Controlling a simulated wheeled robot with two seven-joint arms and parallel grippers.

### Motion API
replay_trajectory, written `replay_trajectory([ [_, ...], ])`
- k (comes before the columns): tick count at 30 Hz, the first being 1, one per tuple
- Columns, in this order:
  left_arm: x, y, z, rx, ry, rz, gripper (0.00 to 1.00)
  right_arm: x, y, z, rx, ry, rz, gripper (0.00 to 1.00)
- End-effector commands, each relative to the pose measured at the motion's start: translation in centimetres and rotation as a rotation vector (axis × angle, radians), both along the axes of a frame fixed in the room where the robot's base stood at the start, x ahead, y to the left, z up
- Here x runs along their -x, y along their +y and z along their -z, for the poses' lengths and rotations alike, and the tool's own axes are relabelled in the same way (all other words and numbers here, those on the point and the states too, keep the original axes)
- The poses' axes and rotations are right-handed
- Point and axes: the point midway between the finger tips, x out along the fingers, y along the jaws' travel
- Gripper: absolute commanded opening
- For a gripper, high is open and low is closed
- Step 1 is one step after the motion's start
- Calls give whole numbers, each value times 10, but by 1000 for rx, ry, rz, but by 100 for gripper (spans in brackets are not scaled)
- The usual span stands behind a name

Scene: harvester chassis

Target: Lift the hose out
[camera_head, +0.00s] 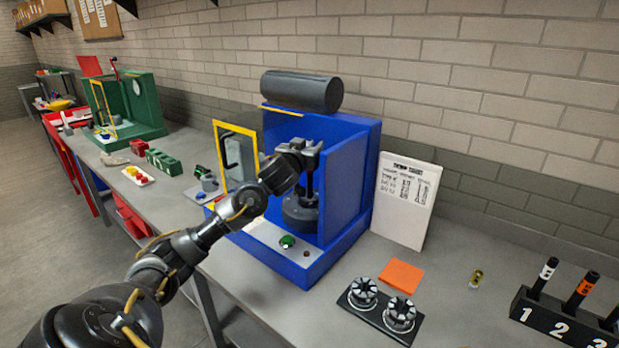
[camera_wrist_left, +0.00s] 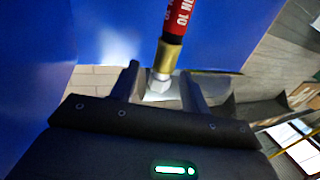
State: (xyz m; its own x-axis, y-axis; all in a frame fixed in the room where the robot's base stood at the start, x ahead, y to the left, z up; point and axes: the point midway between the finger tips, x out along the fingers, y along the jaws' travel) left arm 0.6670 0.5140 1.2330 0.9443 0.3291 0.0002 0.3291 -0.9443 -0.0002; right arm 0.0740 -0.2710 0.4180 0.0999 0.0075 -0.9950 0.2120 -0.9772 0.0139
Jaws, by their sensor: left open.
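The hose (camera_wrist_left: 174,40) shows in the left wrist view as a red-labelled length with a brass collar and a silver hex end. It comes in from the top, and its end lies between the fingers of my left gripper (camera_wrist_left: 160,88). The fingers are apart, and I cannot tell whether either touches it. In the head view my left gripper (camera_head: 307,154) is inside the open blue machine (camera_head: 350,180), above a dark round base (camera_head: 300,213). The hose is not clearly visible there, largely hidden by the gripper. My right gripper is not in view.
A yellow-framed door (camera_head: 236,128) stands open at the machine's left. A black cylinder (camera_head: 301,91) lies on top. A white sign (camera_head: 405,200) leans at the right. A black plate (camera_head: 380,312) with two round parts and a numbered rack (camera_head: 565,318) occupy the bench's front right.

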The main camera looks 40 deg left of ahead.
Motion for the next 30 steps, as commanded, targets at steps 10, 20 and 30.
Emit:
replay_trajectory([
  [10,-25,10,-1,0,-1,0,46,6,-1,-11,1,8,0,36],
  [20,-25,10,-1,0,-1,0,20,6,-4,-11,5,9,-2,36],
  [30,-25,10,-1,0,-1,0,0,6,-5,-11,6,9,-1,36],
])
